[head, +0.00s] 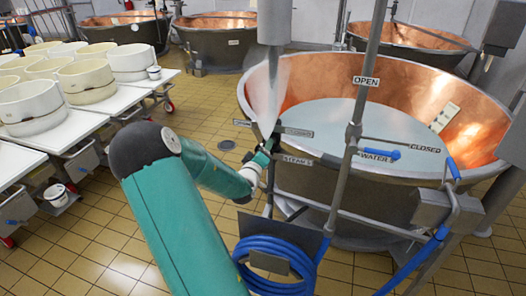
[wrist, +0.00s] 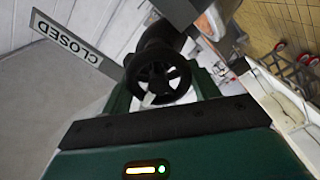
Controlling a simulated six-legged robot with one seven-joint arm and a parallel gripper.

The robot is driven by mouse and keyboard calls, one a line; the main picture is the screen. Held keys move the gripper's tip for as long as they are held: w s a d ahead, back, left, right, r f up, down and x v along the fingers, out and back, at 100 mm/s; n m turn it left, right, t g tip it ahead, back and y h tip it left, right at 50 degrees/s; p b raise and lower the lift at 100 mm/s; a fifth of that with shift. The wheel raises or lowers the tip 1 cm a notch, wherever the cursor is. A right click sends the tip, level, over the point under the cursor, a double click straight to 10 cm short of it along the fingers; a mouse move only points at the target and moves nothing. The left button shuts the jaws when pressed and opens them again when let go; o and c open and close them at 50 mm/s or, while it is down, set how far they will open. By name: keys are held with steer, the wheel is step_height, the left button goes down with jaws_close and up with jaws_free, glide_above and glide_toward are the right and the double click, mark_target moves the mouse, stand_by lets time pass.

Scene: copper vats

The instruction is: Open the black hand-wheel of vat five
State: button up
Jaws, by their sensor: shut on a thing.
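The black hand-wheel (wrist: 157,77) shows in the wrist view, small and spoked, on a dark valve body. My gripper (wrist: 160,92) has a green finger on each side of it and is shut on it. In the head view my gripper (head: 266,152) reaches the pipework at the left front of the near copper vat (head: 400,85). The wheel itself is hard to make out there. A CLOSED plate (wrist: 66,42) sits beside the wheel in the wrist view. A STEAM 5 label (head: 298,160) is close to my gripper in the head view.
A WATER 5 label (head: 377,155) and a blue lever (head: 380,154) are to the right. A coiled blue hose (head: 272,262) hangs below. A vertical pipe (head: 350,150) carries an OPEN plate (head: 366,81). Tables with white moulds (head: 30,105) stand left; tiled floor lies between.

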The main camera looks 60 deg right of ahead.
steer(key=shift+n, duration=1.1)
steer(key=o, duration=1)
steer(key=shift+c, duration=0.2)
steer(key=s+a, duration=0.2)
steer(key=a, duration=1.1)
steer(key=shift+a, duration=0.3)
